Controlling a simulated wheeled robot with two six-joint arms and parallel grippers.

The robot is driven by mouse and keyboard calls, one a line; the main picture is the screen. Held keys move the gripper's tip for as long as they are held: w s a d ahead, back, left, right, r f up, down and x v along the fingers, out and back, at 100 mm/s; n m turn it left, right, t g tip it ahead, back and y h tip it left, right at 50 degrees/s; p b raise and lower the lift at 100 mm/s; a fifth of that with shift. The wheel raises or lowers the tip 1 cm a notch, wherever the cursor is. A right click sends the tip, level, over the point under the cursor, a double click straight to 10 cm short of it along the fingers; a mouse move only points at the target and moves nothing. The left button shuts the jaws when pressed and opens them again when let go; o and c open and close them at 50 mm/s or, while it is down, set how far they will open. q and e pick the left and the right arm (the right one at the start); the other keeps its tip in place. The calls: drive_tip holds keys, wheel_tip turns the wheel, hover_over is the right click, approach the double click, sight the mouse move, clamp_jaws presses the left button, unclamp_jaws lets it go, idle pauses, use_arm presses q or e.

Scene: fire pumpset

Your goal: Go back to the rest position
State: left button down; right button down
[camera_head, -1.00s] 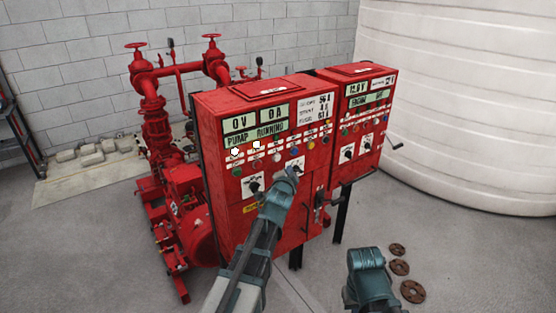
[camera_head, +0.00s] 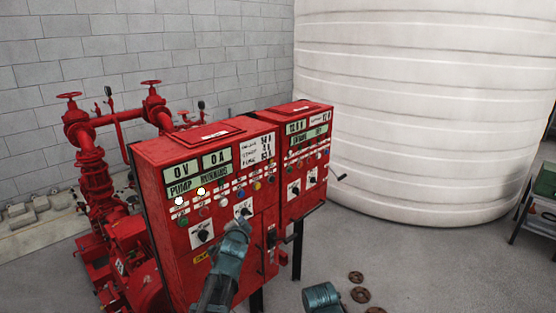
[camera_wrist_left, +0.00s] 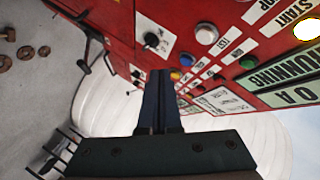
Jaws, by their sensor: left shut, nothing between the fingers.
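My left gripper (camera_head: 241,224) is in front of the nearer red control cabinet (camera_head: 175,250), its tip just below a black rotary knob (camera_head: 243,208). In the left wrist view its two dark fingers (camera_wrist_left: 160,76) are together with nothing between them. A knob (camera_wrist_left: 151,40) shows clear of the fingertips there, and a gap to the panel cannot be measured. My right arm's end (camera_head: 322,297) is low at the bottom edge of the head view; its fingers cannot be made out.
A second red cabinet (camera_head: 305,190) with a side handle (camera_head: 338,178) stands right of the first. Red pump pipework (camera_head: 95,180) is at left. A large white tank (camera_head: 420,110) fills the back right. Rusty flanges (camera_head: 360,295) lie on the floor. Open floor lies at right.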

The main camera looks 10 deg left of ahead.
use_arm(q)
drive_tip(key=s+d+f+n+g, duration=0.2)
drive_tip(key=s+d+f+g, duration=0.3)
drive_tip(key=s, duration=0.3)
drive_tip(key=s+d+f+n+g, duration=0.25)
drive_tip(key=s+d+f, duration=0.25)
drive_tip(key=s+f, duration=0.25)
drive_tip(key=s+d+f+g, duration=0.1)
drive_tip(key=s+d+g, duration=0.1)
drive_tip(key=s, duration=0.7)
drive_tip(key=s+d+f+n+g, duration=0.1)
drive_tip(key=s+d+g, duration=0.2)
drive_tip(key=s+g, duration=0.2)
drive_tip(key=s, duration=0.3)
drive_tip(key=shift+s+f+h, duration=0.4)
